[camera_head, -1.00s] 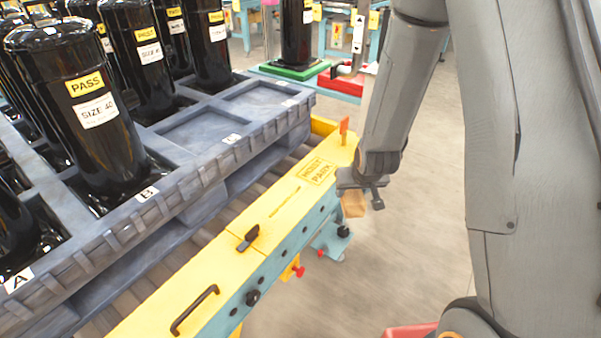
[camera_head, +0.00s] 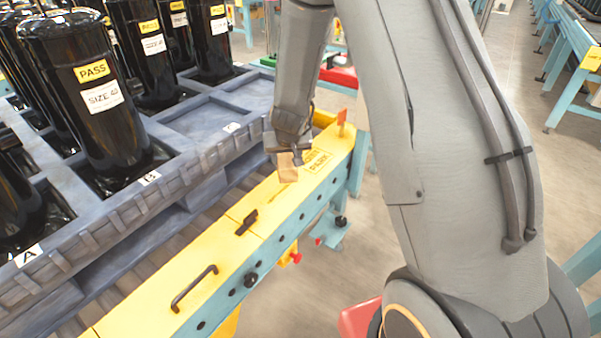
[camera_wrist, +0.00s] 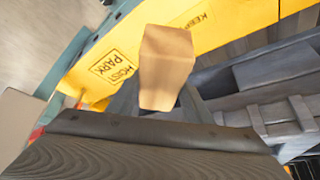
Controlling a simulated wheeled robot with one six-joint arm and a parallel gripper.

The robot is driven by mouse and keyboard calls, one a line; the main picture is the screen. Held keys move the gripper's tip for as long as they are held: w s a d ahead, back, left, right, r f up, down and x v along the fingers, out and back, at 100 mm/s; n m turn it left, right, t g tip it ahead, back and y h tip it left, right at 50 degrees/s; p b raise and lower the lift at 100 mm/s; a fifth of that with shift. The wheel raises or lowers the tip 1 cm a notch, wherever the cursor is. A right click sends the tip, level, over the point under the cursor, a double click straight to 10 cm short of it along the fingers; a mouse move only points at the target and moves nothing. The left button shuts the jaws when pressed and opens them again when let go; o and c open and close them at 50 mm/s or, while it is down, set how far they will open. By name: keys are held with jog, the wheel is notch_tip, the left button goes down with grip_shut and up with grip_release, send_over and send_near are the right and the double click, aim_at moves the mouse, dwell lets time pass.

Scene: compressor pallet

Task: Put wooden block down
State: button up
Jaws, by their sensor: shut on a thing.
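The wooden block (camera_head: 288,168) is a small tan piece held in my gripper (camera_head: 284,148). In the head view it hangs over the yellow rail top (camera_head: 228,232), near the hoist park label; I cannot tell whether it touches the rail. In the wrist view the wooden block (camera_wrist: 165,66) sticks out beyond the dark edge of my gripper, with the yellow rail and its label behind it. My gripper is shut on the block; its fingers are mostly hidden in the wrist view.
A grey-blue pallet (camera_head: 205,122) with black compressors (camera_head: 95,100) stands left of the rail, with empty pockets near its far end. On the rail are a black handle (camera_head: 194,287), a black latch (camera_head: 246,222) and an orange upright tab (camera_head: 341,121).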

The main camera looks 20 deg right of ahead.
jog(key=shift+w+a+r, duration=0.2)
jog(key=shift+w+a, duration=0.25)
jog(key=shift+w, duration=0.3)
jog(key=b, duration=0.5)
send_over(283, 189)
notch_tip(283, 189, down, 5)
jog(key=shift+f, duration=0.1)
jog(key=shift+f+b, duration=1.75)
jog(key=shift+f, duration=0.55)
jog(key=shift+s, duration=0.1)
jog(key=shift+f, duration=0.15)
jog(key=o, duration=1.2)
